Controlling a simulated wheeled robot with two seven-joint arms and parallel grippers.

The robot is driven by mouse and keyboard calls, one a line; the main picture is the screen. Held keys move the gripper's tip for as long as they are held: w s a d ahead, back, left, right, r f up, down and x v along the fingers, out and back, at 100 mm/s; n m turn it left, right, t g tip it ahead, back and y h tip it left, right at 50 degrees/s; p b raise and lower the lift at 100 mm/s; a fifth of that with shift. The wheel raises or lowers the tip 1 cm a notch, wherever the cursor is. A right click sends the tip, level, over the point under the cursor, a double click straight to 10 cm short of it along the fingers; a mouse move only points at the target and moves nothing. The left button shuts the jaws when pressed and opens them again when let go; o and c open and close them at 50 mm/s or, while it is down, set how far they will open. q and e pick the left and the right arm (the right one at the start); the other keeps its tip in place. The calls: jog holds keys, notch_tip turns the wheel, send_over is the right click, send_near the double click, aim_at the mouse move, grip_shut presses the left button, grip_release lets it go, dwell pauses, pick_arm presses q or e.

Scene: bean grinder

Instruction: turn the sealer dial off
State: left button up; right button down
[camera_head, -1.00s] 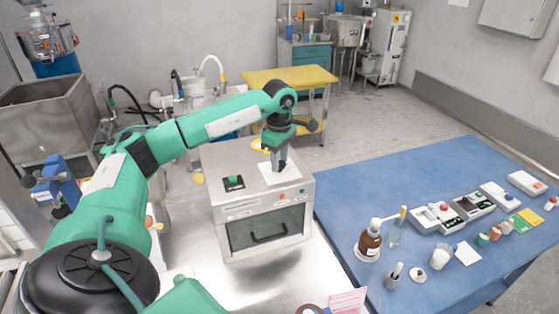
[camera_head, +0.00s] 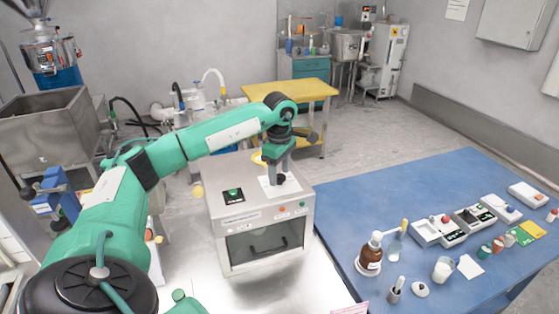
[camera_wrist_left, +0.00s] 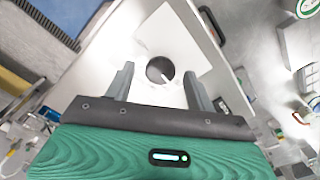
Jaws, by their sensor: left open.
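The sealer is a grey metal box (camera_head: 232,238) with a dark front window and handle, standing on the steel bench. A white plate (camera_wrist_left: 165,40) lies on its top and carries a dark round dial (camera_wrist_left: 160,69) with a pale pointer mark. My left gripper (camera_wrist_left: 158,74) is open, with one finger on each side of the dial and a gap to it in the wrist view. In the head view my left gripper (camera_head: 279,168) points down over the plate. I cannot tell whether the fingertips reach down beside the dial. My right gripper is not in view.
A green button (camera_head: 232,195) sits on the sealer's top left, and small lamps are along its front edge. A blue table (camera_head: 350,205) with bottles, cups and small devices stands to the right. A yellow-topped cart (camera_head: 300,88) is behind.

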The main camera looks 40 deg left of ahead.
aim_at(280, 176)
pick_arm(q)
jog(key=shift+r, duration=0.4)
notch_tip(280, 176, up, 13)
jog(key=b, duration=0.1)
jog(key=shift+f, duration=0.15)
dwell(0.4)
